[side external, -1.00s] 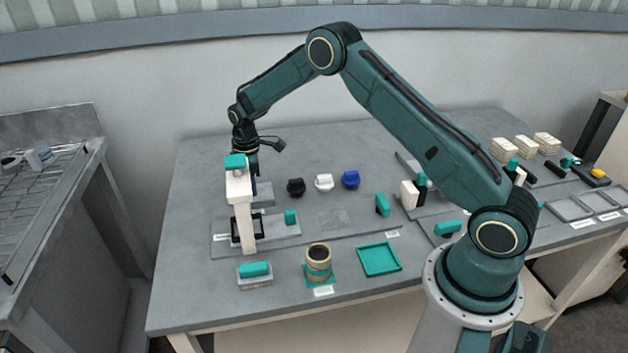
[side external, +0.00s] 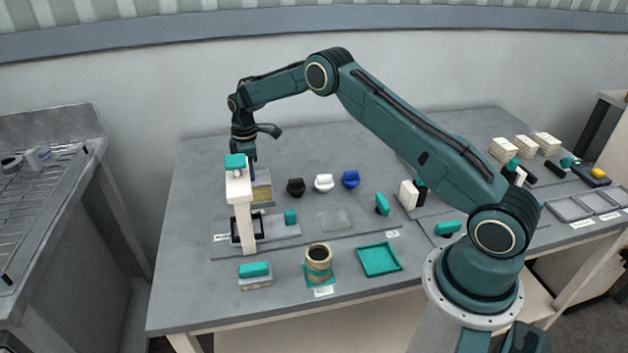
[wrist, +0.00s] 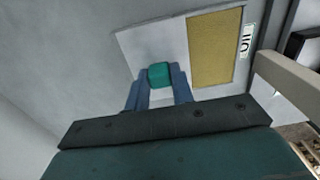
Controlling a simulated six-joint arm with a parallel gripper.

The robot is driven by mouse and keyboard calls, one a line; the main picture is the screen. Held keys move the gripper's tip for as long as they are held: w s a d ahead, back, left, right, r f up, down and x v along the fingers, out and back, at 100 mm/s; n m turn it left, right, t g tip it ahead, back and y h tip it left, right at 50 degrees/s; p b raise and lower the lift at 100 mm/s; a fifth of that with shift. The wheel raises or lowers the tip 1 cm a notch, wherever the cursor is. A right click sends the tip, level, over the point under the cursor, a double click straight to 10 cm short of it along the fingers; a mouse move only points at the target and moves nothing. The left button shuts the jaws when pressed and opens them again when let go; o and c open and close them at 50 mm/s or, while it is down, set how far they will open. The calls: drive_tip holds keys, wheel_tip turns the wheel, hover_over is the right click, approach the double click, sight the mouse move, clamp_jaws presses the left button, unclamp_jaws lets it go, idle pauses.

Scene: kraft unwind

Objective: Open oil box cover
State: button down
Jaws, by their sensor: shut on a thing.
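My gripper (wrist: 160,88) is shut on the teal knob (wrist: 160,73) of the oil box cover, with a blue finger on each side. The cover (wrist: 135,42) is a pale flat plate, shifted off part of the box. The oil box's yellow inside (wrist: 215,48) shows to the right of it, beside an "OIL" label (wrist: 247,40). In the side view the uncovered yellow inside (side external: 262,193) shows behind the white post. That post's teal top hides the fingertips and knob there. I cannot tell whether the cover is raised or rests on the box edge.
The white post (side external: 242,215) with a teal top stands close in front of my gripper. Black (side external: 296,187), white (side external: 324,182) and blue (side external: 351,179) knobs stand to the right. A teal tray (side external: 380,260) and a round brown-rimmed container (side external: 318,262) are nearer the front.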

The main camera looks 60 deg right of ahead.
drive_tip(key=shift+w+d, duration=0.4)
drive_tip(key=shift+w, duration=0.1)
drive_tip(key=c, duration=1.2)
unclamp_jaws()
drive_tip(key=shift+r, duration=0.1)
wheel_tip(320, 180, up, 14)
drive_tip(key=shift+s, duration=0.1)
